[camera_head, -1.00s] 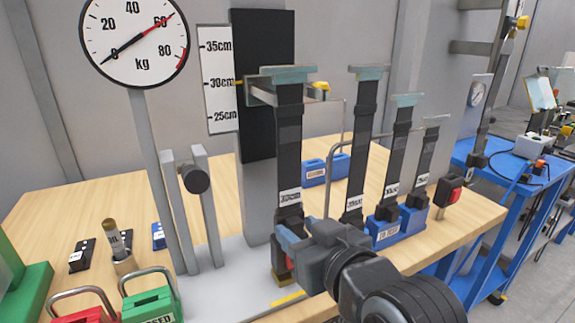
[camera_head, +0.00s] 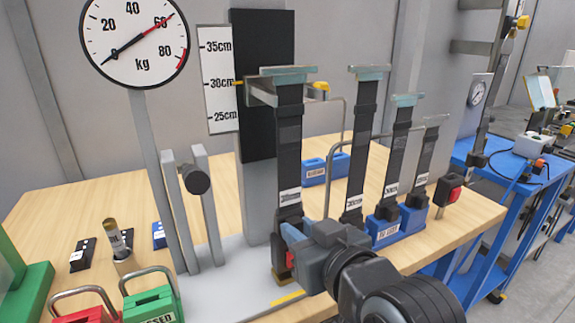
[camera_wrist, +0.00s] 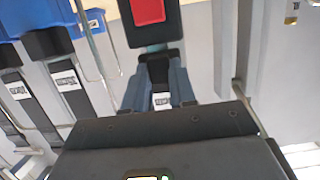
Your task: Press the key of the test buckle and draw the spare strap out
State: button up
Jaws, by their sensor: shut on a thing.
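The test buckle (camera_head: 281,262) is a dark upright block with a red key (camera_head: 290,259), standing at the foot of the grey column. In the wrist view the red key (camera_wrist: 148,11) shows large at the top. The spare strap (camera_head: 288,135) is black with a white label and runs from a greenish bar at the top down to the buckle. My gripper (camera_head: 291,234) is shut on the strap's lower end, just above the buckle. In the wrist view my gripper (camera_wrist: 159,78) has its blue-grey fingers on both sides of the strap (camera_wrist: 158,70). Whether the tongue is seated is hidden.
Several more black straps (camera_head: 360,135) hang at right, some ending in a blue block (camera_head: 385,234). A bent metal rod (camera_head: 329,180) stands close behind my gripper. A dial scale (camera_head: 134,40), a ruler and green and red padlocks (camera_head: 150,302) are at left.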

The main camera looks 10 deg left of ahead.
jog(key=shift+r, duration=0.15)
grip_shut()
jog(key=shift+r+p, duration=2.35)
jog(key=shift+r, duration=0.15)
jog(key=s+d, duration=0.6)
jog(key=s, duration=0.4)
jog(key=shift+d, duration=0.35)
